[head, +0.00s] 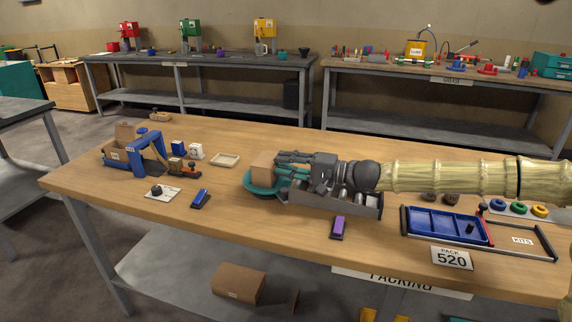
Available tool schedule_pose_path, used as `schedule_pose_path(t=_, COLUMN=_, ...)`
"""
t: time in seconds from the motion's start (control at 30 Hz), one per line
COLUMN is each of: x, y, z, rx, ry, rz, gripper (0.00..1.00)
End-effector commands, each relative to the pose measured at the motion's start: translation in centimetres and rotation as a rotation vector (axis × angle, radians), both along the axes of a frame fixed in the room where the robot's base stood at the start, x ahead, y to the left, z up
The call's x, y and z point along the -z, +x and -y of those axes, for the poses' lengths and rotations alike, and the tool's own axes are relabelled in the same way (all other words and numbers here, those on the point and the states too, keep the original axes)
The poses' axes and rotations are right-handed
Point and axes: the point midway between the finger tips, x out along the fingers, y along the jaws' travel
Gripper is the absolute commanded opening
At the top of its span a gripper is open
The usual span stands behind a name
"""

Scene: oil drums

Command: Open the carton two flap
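A small brown carton (263,166) sits on a round teal turntable (262,192) near the middle of the wooden table. My gripper (284,165) reaches in from the right and its fingertips are at the carton's right side. The fingers overlap the carton's edge in the picture, so I cannot tell whether they touch it or how far apart they are. The carton's flaps are not clear at this size. Another brown carton (117,151) stands at the left by a blue arched device (148,139), with a flap standing up. No label shows which carton is number two.
A grey open tray (350,205) lies under my arm. Blue (201,199) and purple (338,226) small items lie near the front. A blue kit tray (440,224) stands at the right.

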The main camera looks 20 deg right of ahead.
Motion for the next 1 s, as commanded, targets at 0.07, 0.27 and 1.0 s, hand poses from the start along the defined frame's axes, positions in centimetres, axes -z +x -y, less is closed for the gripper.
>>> schedule_pose_path(t=0.07, x=0.0, y=0.0, z=0.0, rx=0.0, ry=0.0, rz=0.0, gripper=0.2)
schedule_pose_path(t=0.27, x=0.0, y=0.0, z=0.0, rx=0.0, ry=0.0, rz=0.0, gripper=0.0)
schedule_pose_path(t=1.0, x=-1.8, y=0.0, z=-0.1, rx=-0.001, ry=-0.083, rz=-0.052, gripper=0.0)
